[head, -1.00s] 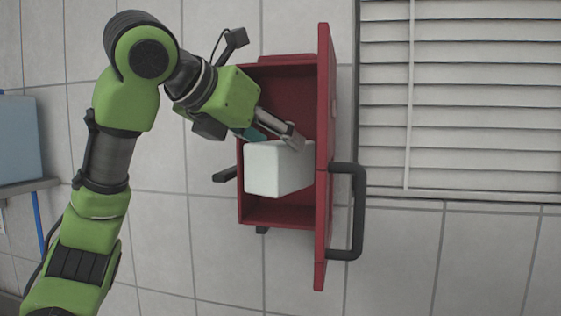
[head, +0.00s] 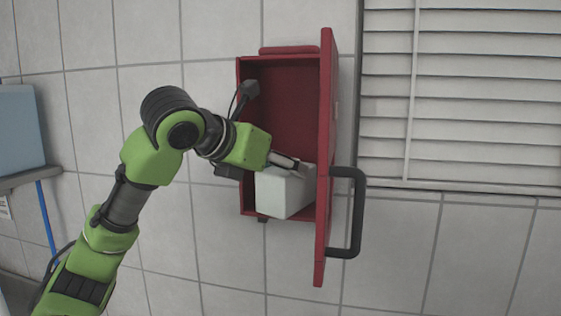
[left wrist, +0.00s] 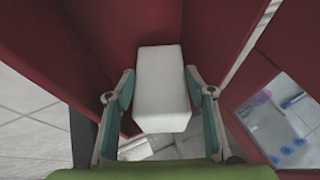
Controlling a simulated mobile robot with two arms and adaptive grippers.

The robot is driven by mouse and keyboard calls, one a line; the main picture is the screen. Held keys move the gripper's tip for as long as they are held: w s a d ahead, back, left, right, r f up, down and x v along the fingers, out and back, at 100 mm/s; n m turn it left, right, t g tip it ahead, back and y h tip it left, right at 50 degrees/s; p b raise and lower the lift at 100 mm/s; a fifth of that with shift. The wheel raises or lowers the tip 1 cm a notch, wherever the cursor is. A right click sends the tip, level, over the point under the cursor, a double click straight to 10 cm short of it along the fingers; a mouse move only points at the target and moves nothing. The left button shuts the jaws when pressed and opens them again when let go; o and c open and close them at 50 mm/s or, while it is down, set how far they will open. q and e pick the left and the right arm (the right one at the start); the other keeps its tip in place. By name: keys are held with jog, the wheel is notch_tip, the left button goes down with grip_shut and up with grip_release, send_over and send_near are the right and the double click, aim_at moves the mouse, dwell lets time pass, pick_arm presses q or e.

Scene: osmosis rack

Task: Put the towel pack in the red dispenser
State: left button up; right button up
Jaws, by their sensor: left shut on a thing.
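The red dispenser (head: 285,100) hangs on the tiled wall with its door (head: 326,120) swung open toward the right. The white towel pack (head: 282,195) is at the bottom of the dispenser, partly inside it. My left gripper (head: 292,168) reaches in from the left and is shut on the pack's upper part. In the left wrist view the pack (left wrist: 162,90) sits between the two fingers, with red walls (left wrist: 85,50) around it. I cannot tell whether the pack rests on the dispenser floor. My right gripper does not show.
The door's dark handle (head: 357,212) sticks out at the right. White blinds (head: 470,90) cover the wall further right. A light blue box (head: 18,125) stands on a shelf (head: 20,178) at the far left. The tiled wall below the dispenser is clear.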

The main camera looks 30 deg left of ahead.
pick_arm(q)
jog(key=shift+f, duration=0.1)
jog(key=o, duration=1.3)
jog(key=shift+s+r, duration=0.1)
jog(key=shift+r, duration=0.1)
jog(key=v, duration=1.1)
jog(key=shift+s, duration=0.45)
jog(key=shift+r, duration=0.15)
